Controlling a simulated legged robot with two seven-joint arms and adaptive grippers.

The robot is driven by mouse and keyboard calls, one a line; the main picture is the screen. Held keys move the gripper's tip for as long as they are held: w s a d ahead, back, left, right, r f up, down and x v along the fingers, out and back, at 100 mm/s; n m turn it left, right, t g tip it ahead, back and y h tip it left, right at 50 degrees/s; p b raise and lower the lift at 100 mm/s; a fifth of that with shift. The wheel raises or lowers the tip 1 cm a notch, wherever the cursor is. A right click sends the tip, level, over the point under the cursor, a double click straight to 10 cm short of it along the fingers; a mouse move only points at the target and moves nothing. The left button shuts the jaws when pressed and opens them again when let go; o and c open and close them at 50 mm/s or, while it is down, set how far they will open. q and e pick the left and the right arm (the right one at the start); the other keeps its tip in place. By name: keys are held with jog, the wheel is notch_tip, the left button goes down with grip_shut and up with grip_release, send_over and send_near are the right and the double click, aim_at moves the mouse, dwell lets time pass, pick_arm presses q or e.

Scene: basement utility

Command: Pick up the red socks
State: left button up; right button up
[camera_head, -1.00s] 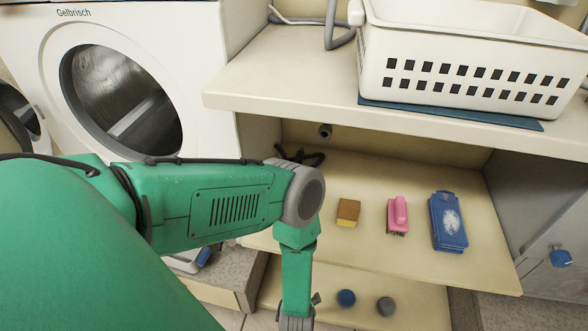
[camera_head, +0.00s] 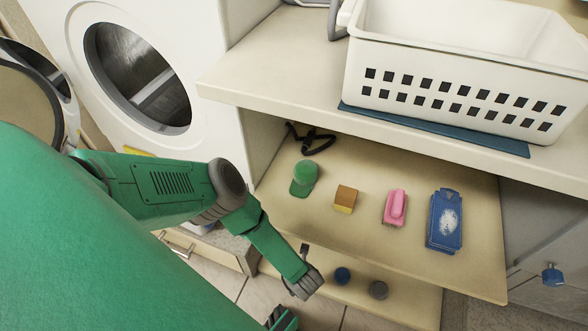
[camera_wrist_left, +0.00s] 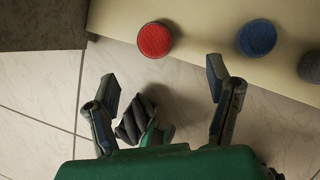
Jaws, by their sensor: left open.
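The red socks, a round red bundle (camera_wrist_left: 154,39), lie near the edge of a pale low shelf in the left wrist view. My left gripper (camera_wrist_left: 162,84) is open, its two fingers spread just short of the red bundle, with nothing between them at the tips. In the head view, my left gripper (camera_head: 304,284) hangs at the low shelf's left end, and the red socks are hidden there.
A blue bundle (camera_head: 342,275) and a grey bundle (camera_head: 378,289) lie right of my left gripper. The shelf above holds a green cap (camera_head: 304,180), a sponge (camera_head: 345,199), a pink brush (camera_head: 395,208) and a blue package (camera_head: 444,220). A white basket (camera_head: 460,80) stands on top.

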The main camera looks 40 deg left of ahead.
pick_arm(q)
jog(key=b+x, duration=0.4)
jog(key=x, duration=0.3)
jog(key=shift+a+f, duration=0.25)
jog(key=shift+f, duration=0.05)
jog(key=shift+f+b, duration=0.45)
jog(key=shift+f, duration=0.05)
jog(key=b+x, duration=0.2)
jog(key=x, duration=0.1)
jog(key=shift+s+a+f+b, duration=0.25)
jog(key=shift+f+b, duration=0.15)
jog(key=shift+w+a+f, duration=0.15)
jog(key=shift+f, duration=0.15)
jog(key=shift+r, duration=0.1)
jog(key=shift+c, duration=0.8)
jog(key=c, duration=1.1)
